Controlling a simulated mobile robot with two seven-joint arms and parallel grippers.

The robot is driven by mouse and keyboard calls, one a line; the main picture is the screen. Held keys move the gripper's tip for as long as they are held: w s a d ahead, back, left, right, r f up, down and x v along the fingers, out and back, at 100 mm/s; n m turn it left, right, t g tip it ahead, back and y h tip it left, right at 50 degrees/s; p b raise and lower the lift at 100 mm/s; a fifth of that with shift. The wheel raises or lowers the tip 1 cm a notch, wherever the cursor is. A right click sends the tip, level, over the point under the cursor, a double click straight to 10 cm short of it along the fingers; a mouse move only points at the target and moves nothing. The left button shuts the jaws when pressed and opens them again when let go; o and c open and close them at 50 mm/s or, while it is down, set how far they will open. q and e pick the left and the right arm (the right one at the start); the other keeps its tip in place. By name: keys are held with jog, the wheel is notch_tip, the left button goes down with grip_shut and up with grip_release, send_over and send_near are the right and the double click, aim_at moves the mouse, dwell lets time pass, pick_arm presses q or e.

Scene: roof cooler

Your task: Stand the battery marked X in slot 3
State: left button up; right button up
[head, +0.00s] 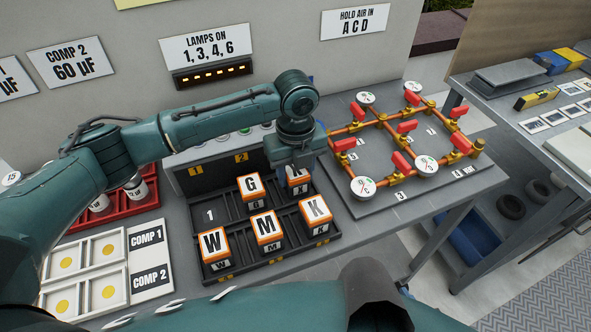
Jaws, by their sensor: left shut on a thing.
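My left gripper (299,158) points down at the back right of a black compartment tray (268,267). It is shut on an orange-and-white battery (297,187). The gripper covers much of that battery's top letter, so I cannot tell for sure that it is X. The battery is upright, at the back right compartment; whether it touches the tray floor is hidden. A battery marked G (250,187) stands to its left. Batteries W (214,246), M (265,229) and K (315,212) stand in the front row. The back left compartment, marked 1, is empty. My right gripper is out of view.
Behind the tray stands a grey unit (190,182) with yellow labels 1 and 2; my left arm hides part of it. A pipe board (385,190) with red valves and gauges lies to the right. A red rack (125,207) and white panels (150,270) lie left.

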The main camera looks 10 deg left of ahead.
pick_arm(q)
jog(key=shift+f, duration=0.1)
jog(key=o, duration=1.2)
notch_tip(320, 180, up, 11)
jog(key=shift+f, duration=0.1)
jog(key=shift+r, duration=0.75)
